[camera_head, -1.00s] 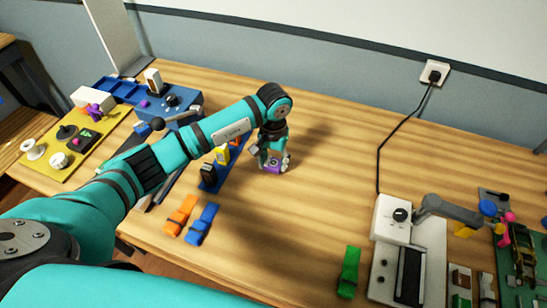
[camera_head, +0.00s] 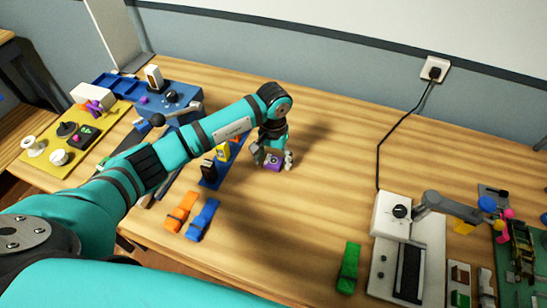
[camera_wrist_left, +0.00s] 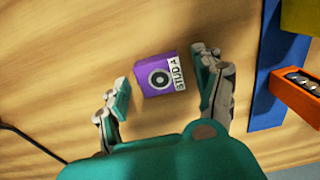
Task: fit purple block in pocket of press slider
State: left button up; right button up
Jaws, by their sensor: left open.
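The purple block (camera_head: 273,162) lies on the wooden table, with a ring mark on top and a white printed label in the left wrist view (camera_wrist_left: 160,78). My left gripper (camera_head: 274,157) is open above it. In the left wrist view its two fingers (camera_wrist_left: 164,82) stand on either side of the block, with a gap on each side. I cannot make out the slider pocket. A blue unit with a dark knob and a grey lever (camera_head: 180,98) stands at the back left and may be the press. My right gripper is not in view.
A blue rail (camera_head: 208,184) with coloured blocks stands just left of the gripper. A green strap (camera_head: 348,268) and a white device (camera_head: 392,218) are at the right.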

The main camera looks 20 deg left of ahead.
pick_arm(q)
jog(key=shift+w+r, duration=0.1)
jog(key=shift+r, duration=0.35)
notch_tip(320, 180, up, 10)
jog(key=b, duration=0.3)
jog(key=shift+r+b, duration=0.25)
jog(key=shift+b, duration=0.1)
jog(key=shift+r, duration=0.3)
jog(key=shift+c, duration=0.3)
notch_tip(320, 180, up, 5)
jog(key=n, duration=1.8)
jog(key=p, duration=0.3)
send_over(273, 162)
notch_tip(273, 162, down, 12)
jog(key=shift+w+r, duration=0.1)
jog(key=shift+r, duration=0.05)
notch_tip(273, 162, down, 5)
jog(key=p, duration=0.2)
jog(key=shift+w+p, duration=0.15)
jog(key=shift+p, duration=0.25)
jog(key=shift+f, duration=0.2)
jog(key=shift+w, duration=0.1)
grip_shut()
